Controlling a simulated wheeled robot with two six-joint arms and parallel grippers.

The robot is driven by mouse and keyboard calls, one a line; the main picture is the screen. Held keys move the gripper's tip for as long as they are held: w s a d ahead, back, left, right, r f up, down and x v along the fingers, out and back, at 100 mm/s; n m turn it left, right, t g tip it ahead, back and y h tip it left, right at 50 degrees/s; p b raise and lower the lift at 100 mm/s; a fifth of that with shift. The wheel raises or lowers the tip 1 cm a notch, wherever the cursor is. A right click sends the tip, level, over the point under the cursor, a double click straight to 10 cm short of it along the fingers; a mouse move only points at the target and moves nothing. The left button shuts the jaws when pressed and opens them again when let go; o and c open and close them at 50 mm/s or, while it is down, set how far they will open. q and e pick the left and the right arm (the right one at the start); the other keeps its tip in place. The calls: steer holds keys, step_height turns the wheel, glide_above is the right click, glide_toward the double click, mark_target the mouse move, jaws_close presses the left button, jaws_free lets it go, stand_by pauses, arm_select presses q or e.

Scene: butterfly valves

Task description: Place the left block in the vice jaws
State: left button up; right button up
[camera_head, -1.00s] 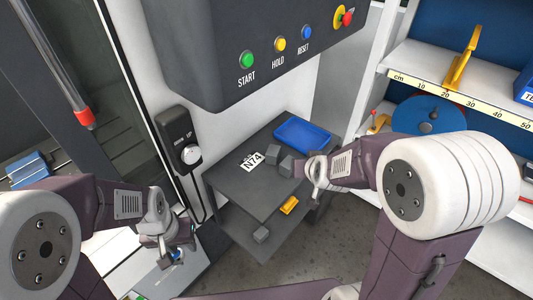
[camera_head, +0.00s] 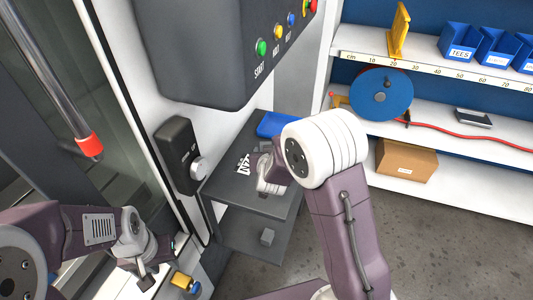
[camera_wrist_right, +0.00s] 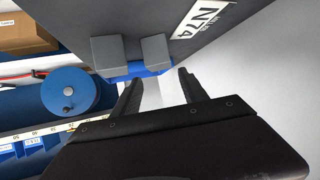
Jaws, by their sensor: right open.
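Two grey blocks show on the grey cart top in the right wrist view. The one by the N74 label (camera_wrist_right: 155,50) is the left block as seen from the head; the other grey block (camera_wrist_right: 107,53) is beside it. My right gripper (camera_wrist_right: 160,93) is open and empty, its fingers apart from both blocks. In the head view my right gripper (camera_head: 268,175) is over the cart top and largely covers the blocks. My left gripper (camera_head: 146,276) hangs at the lower left; its finger opening is unclear. I cannot make out the vice now.
A control box (camera_head: 215,50) overhangs from above. A yellow part (camera_head: 181,280) is near my left gripper. Shelving (camera_head: 465,165) stands right.

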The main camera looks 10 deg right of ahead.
steer(key=shift+w+a+f, duration=0.1)
steer(key=shift+w+f, duration=0.2)
steer(key=shift+w, duration=0.2)
steer(key=shift+w+a+f, duration=0.1)
steer(key=shift+w+f, duration=0.2)
steer(key=shift+w, duration=0.2)
steer(key=x, duration=0.5)
steer(key=shift+d+f, duration=0.25)
steer(key=shift+d, duration=0.1)
steer(key=shift+s+r, duration=0.1)
steer(key=shift+c, duration=0.3)
jaws_close()
